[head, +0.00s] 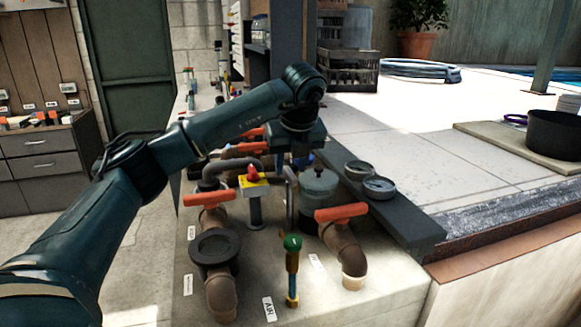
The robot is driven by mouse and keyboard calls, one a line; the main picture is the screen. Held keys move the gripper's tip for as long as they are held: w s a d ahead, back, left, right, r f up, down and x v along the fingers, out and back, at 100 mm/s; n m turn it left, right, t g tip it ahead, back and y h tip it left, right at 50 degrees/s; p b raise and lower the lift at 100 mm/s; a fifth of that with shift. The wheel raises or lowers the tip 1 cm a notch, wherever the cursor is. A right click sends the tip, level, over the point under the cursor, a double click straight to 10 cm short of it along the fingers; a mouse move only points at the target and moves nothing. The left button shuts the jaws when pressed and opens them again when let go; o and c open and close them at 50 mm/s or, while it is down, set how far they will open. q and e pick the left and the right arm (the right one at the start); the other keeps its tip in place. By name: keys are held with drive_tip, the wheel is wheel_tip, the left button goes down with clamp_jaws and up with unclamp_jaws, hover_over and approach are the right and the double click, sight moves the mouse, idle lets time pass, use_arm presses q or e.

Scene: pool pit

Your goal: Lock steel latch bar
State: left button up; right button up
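My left gripper (291,163) points down over the right end of the bar, in front of a round grey canister (319,190). Its fingers are dark and small here, and I cannot tell whether they are open, or touch or hold the bar. My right gripper is out of view.
Brown pipes carry orange valve handles (341,212) on the near side. A green-topped air valve (292,243) stands in front. Two round gauges (379,187) lie on the dark ledge at right. A plant, crates and a dark pot (553,134) are farther back.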

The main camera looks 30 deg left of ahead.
use_arm(q)
drive_tip(key=shift+w+a+f, duration=0.2)
drive_tip(key=shift+f, duration=0.45)
drive_tip(key=shift+c, duration=0.5)
clamp_jaws()
